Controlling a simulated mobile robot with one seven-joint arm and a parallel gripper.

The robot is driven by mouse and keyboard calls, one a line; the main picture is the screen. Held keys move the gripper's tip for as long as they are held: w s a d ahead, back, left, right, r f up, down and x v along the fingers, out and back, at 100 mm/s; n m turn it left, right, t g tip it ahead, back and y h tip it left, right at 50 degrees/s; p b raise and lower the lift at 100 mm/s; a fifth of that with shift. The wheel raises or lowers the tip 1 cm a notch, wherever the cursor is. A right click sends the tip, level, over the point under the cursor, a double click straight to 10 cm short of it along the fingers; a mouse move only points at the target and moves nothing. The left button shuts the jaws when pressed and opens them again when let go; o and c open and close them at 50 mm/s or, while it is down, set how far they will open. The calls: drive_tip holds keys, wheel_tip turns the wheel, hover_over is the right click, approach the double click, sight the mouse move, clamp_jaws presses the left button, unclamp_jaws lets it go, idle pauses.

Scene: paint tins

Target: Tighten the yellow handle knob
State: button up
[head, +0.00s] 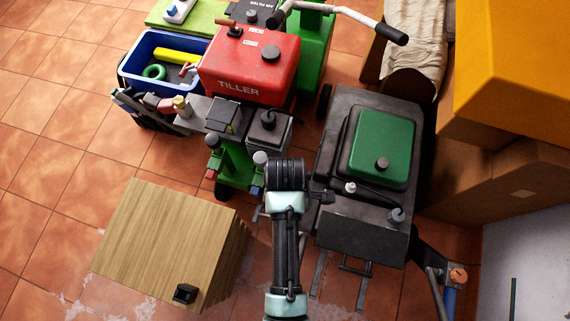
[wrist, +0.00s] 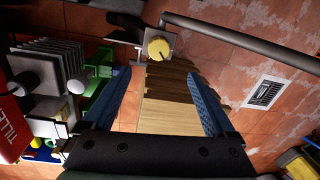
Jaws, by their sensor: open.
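The yellow handle knob (wrist: 159,48) is a round cap on a grey plate, joined to a long grey bar (wrist: 240,42) that runs to the right in the wrist view. My gripper (wrist: 158,73) is open, with its two blue fingers spread wide and nothing between them. The knob lies just beyond the fingertips, near the middle of the gap, and looks apart from both fingers. In the head view my arm's end (head: 287,175) hangs between the wooden box and the dark machine; the fingers are hidden there, and I cannot make out this knob for certain.
A stepped wooden box (head: 165,240) stands left of my arm. A red tiller tank (head: 250,70) and a blue bin (head: 145,85) are behind it. A dark machine with a green cover (head: 380,148) stands right. Tiled floor (head: 50,180) is free at the left.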

drive_tip(key=f+b, duration=0.1)
drive_tip(key=f, duration=0.3)
drive_tip(key=f+b, duration=0.1)
drive_tip(key=f, duration=0.3)
drive_tip(key=f+b, duration=0.1)
drive_tip(key=f, duration=0.3)
drive_tip(key=shift+s+a+f+b, duration=0.1)
drive_tip(key=shift+s+f+b, duration=0.15)
drive_tip(key=shift+s+b, duration=0.1)
drive_tip(key=c, duration=1.4)
